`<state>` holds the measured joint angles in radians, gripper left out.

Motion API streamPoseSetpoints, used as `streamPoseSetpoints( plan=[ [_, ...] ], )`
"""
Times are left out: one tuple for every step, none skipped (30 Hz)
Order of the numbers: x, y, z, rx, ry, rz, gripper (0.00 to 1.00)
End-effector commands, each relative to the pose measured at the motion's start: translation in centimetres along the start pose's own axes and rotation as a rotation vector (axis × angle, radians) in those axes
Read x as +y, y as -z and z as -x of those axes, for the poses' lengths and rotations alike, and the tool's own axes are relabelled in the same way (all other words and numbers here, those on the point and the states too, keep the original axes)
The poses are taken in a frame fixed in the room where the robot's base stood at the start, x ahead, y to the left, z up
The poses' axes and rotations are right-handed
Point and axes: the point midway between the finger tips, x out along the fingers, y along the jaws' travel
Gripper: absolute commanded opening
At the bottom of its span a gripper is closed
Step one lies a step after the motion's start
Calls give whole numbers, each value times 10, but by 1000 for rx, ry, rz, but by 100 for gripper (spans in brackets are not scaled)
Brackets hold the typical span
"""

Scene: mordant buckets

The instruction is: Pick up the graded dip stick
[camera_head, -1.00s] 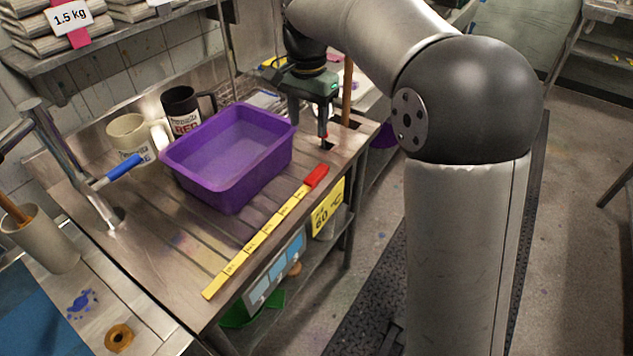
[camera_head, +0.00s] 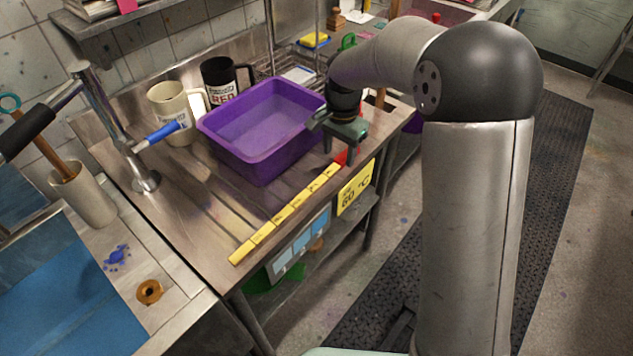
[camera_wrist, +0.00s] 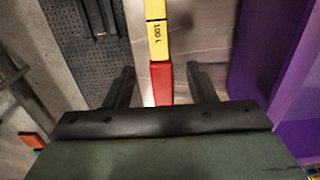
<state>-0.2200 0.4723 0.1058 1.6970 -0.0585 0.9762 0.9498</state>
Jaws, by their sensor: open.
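The graded dip stick (camera_head: 287,212) is a flat yellow stick with black marks and a red end. It lies along the front edge of the metal drainboard. My gripper (camera_head: 341,163) is open over the red end and hides part of it in the head view. In the wrist view, the red end of the dip stick (camera_wrist: 161,83) lies between the two open fingers of my gripper (camera_wrist: 160,85), with a gap on each side. The yellow part reads "100 L" and runs away from the gripper.
A purple tub (camera_head: 262,135) stands behind the stick and shows at the right of the wrist view (camera_wrist: 275,60). A cream mug (camera_head: 172,112) and a black mug (camera_head: 220,80) stand behind it. A tap (camera_head: 110,130) rises at the left. A yellow sign (camera_head: 355,188) hangs below the front edge.

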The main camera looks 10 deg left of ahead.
Motion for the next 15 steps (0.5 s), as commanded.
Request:
streamPoseSetpoints(
  plan=[
    [0, 0, -7, -2, -2, 0, 51],
    [0, 0, -11, -2, -2, 0, 51],
    [0, 0, -16, -2, -2, 1, 51],
    [0, 0, -19, -2, -2, 1, 51],
    [0, 0, -21, -2, -1, 1, 51],
    [0, 0, -23, -1, 0, 1, 51],
    [0, 0, -24, 0, 1, 1, 51],
    [0, 0, -24, 0, 1, 1, 51],
    [-1, 0, -25, 1, 1, 1, 51],
    [-1, 0, -25, 1, 2, 1, 51],
    [-1, 0, -25, 1, 2, 1, 51],
    [-1, 0, -25, 1, 1, 1, 51],
    [-1, 0, -25, 1, 1, 1, 51],
    [-1, 0, -24, 0, 1, 1, 43],
    [0, 0, -24, 0, 1, 1, 31]
  ],
)
